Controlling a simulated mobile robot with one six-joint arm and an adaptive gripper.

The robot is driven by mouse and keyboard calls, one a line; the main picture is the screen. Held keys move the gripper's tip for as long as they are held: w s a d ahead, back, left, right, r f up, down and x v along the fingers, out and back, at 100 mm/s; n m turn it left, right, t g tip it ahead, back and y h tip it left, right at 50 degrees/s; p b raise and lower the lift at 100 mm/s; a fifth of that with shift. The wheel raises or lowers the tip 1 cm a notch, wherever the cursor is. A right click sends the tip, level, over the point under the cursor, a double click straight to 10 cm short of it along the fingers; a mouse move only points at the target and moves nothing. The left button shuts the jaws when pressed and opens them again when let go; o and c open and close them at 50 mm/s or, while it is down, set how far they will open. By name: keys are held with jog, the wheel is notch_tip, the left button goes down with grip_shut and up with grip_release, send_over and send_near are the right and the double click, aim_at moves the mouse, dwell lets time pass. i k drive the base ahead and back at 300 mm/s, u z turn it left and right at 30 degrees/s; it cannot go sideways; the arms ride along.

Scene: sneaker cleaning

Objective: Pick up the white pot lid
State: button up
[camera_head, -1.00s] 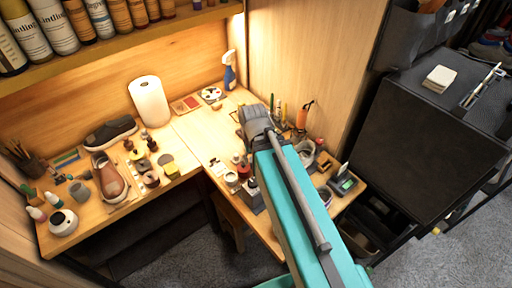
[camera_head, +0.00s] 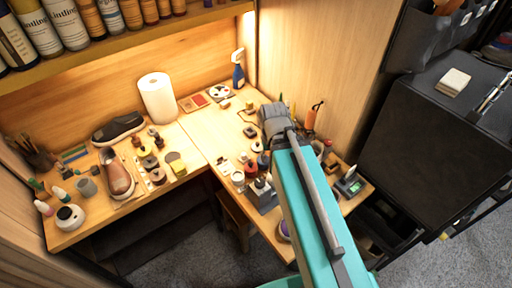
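My gripper (camera_head: 274,122) is a grey end on my teal arm, above the right-hand part of the wooden table. Its fingers are seen from behind and partly hidden, so its opening does not show. A small white pot (camera_head: 238,180) stands left of my arm among small jars; its top is too small to make out clearly. A rounded white container (camera_head: 70,218) with a dark spot on top stands at the table's front left corner, far from my gripper. I cannot tell which of these carries the white lid.
A paper towel roll (camera_head: 157,98), a brown shoe (camera_head: 116,175) and a dark shoe (camera_head: 118,127) stand on the left. A blue spray bottle (camera_head: 238,72) stands in the back corner. My arm hides part of the right table. The table's middle (camera_head: 210,135) is fairly clear.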

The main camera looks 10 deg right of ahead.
aim_at(257, 146)
jog(key=z, duration=0.5)
jog(key=k, duration=1.35)
jog(key=z, duration=0.75)
jog(key=i, duration=1.35)
jog(key=u, duration=0.5)
jog(key=i, duration=0.45)
jog(key=u, duration=0.35)
